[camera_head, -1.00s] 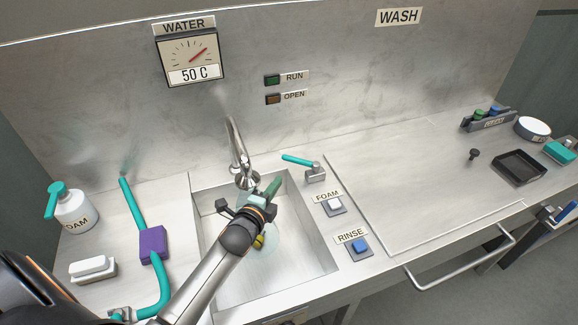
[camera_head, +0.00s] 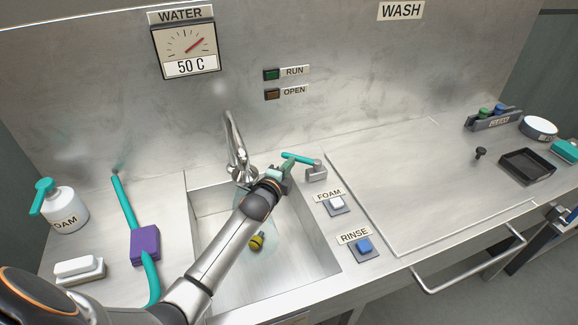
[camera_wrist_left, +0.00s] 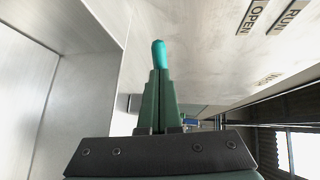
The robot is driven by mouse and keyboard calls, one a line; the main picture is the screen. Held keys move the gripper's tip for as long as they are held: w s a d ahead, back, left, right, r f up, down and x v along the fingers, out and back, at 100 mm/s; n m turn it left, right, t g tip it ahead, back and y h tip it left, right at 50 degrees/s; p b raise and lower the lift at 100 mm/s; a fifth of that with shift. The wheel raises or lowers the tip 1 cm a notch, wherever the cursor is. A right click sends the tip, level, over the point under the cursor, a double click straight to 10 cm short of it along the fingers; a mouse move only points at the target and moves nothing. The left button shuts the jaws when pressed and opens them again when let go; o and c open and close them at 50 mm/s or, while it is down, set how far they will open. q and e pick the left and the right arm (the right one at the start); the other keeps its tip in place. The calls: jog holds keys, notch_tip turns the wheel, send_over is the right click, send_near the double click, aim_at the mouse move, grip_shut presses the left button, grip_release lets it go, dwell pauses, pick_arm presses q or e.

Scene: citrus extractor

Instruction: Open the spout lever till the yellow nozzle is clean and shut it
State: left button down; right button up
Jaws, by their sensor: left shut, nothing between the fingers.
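The spout lever (camera_head: 303,159) is a teal handle on a metal block at the sink's back right edge; its tip also shows in the left wrist view (camera_wrist_left: 158,56). My left gripper (camera_head: 287,165) is shut and empty, with its fingertips right at the handle's left end. In the left wrist view the closed green fingers (camera_wrist_left: 160,92) point at the teal tip; I cannot tell whether they touch it. The yellow nozzle (camera_head: 257,241) lies on the sink floor, with dark patches on it. The metal spout (camera_head: 235,143) stands behind the sink. My right gripper is not in view.
The sink (camera_head: 310,245) has raised walls. The FOAM button (camera_head: 336,204) and RINSE button (camera_head: 363,246) sit on its right rim. The right counter is mostly clear.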

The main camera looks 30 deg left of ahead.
aim_at(290, 155)
pick_arm(q)
jog(key=shift+w+a, duration=0.2)
jog(key=shift+w+a+b, duration=0.25)
jog(key=shift+w, duration=0.5)
jog(key=shift+w+a+b, duration=0.2)
jog(key=shift+w+b, duration=0.05)
jog(key=shift+w, duration=0.45)
jog(key=shift+w+a+b, duration=0.25)
jog(key=shift+w, duration=0.5)
jog(key=shift+w+d+b, duration=0.15)
jog(key=shift+w+b, duration=0.2)
jog(key=shift+w, duration=0.5)
